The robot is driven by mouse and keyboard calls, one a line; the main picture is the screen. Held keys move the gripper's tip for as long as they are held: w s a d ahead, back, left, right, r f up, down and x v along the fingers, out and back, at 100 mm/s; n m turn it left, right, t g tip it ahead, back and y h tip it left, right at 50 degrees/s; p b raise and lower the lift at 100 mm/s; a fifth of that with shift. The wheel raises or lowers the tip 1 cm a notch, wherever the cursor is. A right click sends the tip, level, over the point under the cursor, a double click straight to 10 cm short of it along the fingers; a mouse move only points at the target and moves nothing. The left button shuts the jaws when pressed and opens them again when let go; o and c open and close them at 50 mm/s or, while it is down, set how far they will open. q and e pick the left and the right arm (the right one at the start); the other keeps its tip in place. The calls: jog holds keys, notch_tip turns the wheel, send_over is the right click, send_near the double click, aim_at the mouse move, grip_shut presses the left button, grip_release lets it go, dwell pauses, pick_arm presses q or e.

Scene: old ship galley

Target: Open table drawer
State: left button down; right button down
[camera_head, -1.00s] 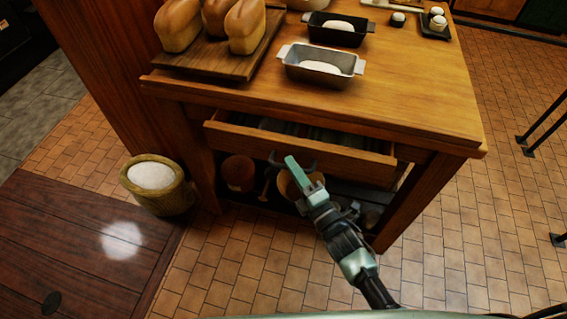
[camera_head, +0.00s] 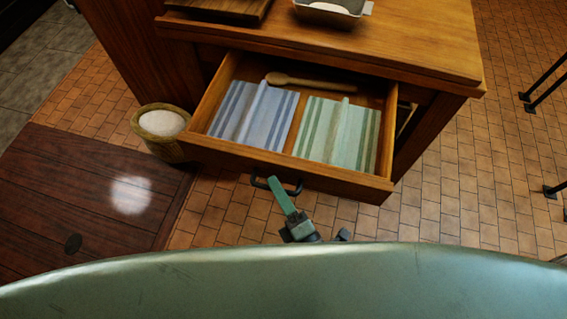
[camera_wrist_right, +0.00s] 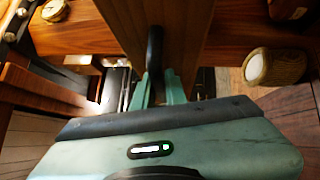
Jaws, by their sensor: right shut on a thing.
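The table drawer (camera_head: 285,173) stands pulled well out of the wooden table (camera_head: 430,52) in the head view. Inside lie a blue striped cloth (camera_head: 252,115), a green striped cloth (camera_head: 336,135) and a wooden spoon (camera_head: 310,82). My right gripper (camera_head: 279,190) is at the dark handle (camera_head: 292,190) on the drawer front. In the right wrist view the gripper (camera_wrist_right: 158,92) is shut on the handle (camera_wrist_right: 154,50), close to the drawer's wooden front (camera_wrist_right: 185,25). My left gripper is not in view.
A basket of white grainy stuff (camera_head: 162,124) stands on the floor left of the drawer. A bread board (camera_head: 225,8) and a loaf tin (camera_head: 328,10) are on the tabletop. Dark metal legs (camera_head: 545,92) stand at the right. Tiled floor is clear between.

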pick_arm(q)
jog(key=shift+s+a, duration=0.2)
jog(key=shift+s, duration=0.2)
pick_arm(e)
jog(key=shift+s+a, duration=0.25)
jog(key=shift+s, duration=0.6)
jog(key=shift+s+a, duration=0.25)
jog(key=shift+s, duration=0.55)
jog(key=c, duration=1.5)
grip_release()
jog(key=shift+o, duration=0.2)
pick_arm(q)
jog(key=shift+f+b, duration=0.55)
jog(key=shift+b, duration=0.05)
pick_arm(e)
jog(key=v, duration=0.7)
jog(key=shift+s+d, duration=0.15)
jog(key=shift+s, duration=0.25)
jog(key=shift+f, duration=0.1)
